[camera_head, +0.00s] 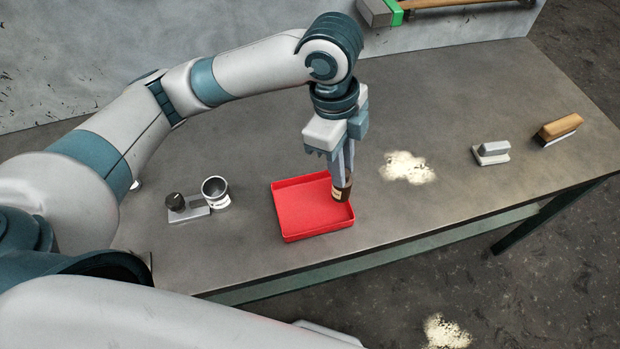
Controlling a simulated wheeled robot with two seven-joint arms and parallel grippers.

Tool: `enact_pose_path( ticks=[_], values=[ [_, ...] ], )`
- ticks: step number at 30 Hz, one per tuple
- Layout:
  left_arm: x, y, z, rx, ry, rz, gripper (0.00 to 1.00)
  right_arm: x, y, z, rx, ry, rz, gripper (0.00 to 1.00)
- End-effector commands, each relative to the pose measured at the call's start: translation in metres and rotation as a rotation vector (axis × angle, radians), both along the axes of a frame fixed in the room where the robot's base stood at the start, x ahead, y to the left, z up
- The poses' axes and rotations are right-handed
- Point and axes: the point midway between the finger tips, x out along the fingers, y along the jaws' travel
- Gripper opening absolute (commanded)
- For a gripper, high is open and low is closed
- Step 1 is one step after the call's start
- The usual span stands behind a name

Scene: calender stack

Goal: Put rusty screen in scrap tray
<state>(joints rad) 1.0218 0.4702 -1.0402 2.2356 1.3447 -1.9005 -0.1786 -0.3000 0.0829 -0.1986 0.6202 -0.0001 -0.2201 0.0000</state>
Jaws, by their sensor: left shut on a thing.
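The red scrap tray (300,212) lies on the workbench near its front edge. My left gripper (341,184) points down at the tray's right side. It is shut on a small brown, rusty-looking piece with a pale band, which I take for the rusty screen (342,193). The piece is at the tray's right wall, overlapping it in the picture. I cannot tell whether it touches the tray. The visible tray floor is empty. My right gripper is not in view.
A metal cup (216,192) and a grey block with a black knob (186,207) stand left of the tray. Pale powder (407,167) lies to the right. A grey-white block (491,153) and a wooden-handled brush (559,129) stand farther right. The bench (440,205) is clear at front right.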

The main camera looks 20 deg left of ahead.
Motion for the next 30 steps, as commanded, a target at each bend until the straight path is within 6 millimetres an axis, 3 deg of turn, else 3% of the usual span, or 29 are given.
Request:
enact_pose_path(
  ticks=[3, 10, 24, 30],
  values=[
    [-0.003, 0.025, -0.013, 0.004, 0.003, 0.004, 0.00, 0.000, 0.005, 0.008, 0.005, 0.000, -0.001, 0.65],
    [-0.005, 0.054, -0.032, 0.001, 0.002, 0.002, 0.00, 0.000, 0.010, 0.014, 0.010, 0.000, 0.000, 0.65],
    [-0.005, 0.059, -0.037, 0.001, 0.001, 0.000, 0.00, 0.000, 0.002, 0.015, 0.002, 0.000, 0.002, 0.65],
    [-0.007, 0.059, -0.056, 0.002, 0.004, 0.000, 0.00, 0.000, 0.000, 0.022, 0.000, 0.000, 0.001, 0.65]
  ],
)
